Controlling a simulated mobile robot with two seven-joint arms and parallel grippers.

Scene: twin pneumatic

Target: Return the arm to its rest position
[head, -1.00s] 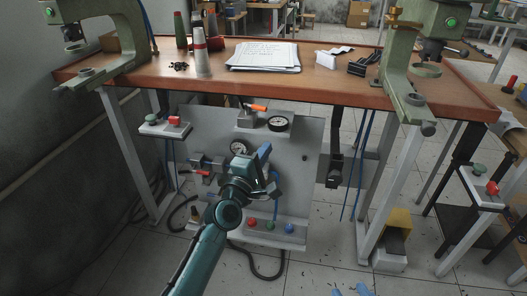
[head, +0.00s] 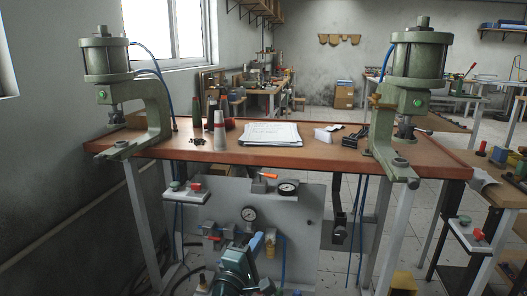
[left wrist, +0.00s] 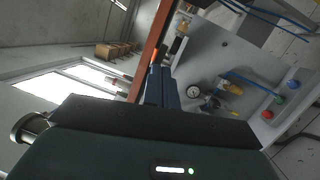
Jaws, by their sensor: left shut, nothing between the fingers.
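My left gripper (head: 258,242) is low in the head view, in front of the grey panel (head: 305,215) under the table. Its blue fingers also show in the left wrist view (left wrist: 160,84), closed together with nothing between them. My left arm (head: 234,272) comes in from the bottom of the head view, and its lower links are cut off. My right gripper is not in view.
A wooden table (head: 320,156) carries two green presses, the left press (head: 107,65) and the right press (head: 417,75). The panel has an upper gauge (head: 288,188) and a lower gauge (head: 249,214). A button box (head: 186,193) sits at the left.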

